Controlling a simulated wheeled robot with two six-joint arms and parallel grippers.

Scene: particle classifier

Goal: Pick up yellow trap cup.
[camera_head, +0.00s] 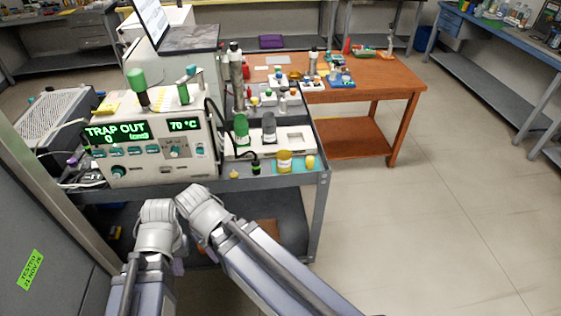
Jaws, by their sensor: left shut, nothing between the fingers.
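A yellow jar (284,161) with a pale label stands on the cart's front right part. A smaller plain yellow cup (310,162) stands just right of it; I cannot tell which is the trap cup. Both are upright and nothing of mine touches them. My left gripper (178,265) shows only as a small purplish part low beside my left arm, below the cart top; it is shut and empty. My right arm reaches up beside it, and its gripper is hidden. Both arms are in front of the cart, left of and below the yellow items.
The particle instrument (150,151), reading TRAP OUT and 70 °C, fills the cart's left part. A green-lidded cup (241,126) and a grey one stand in a white holder behind the yellow items. A small black item (256,165) is close left. Open floor lies right.

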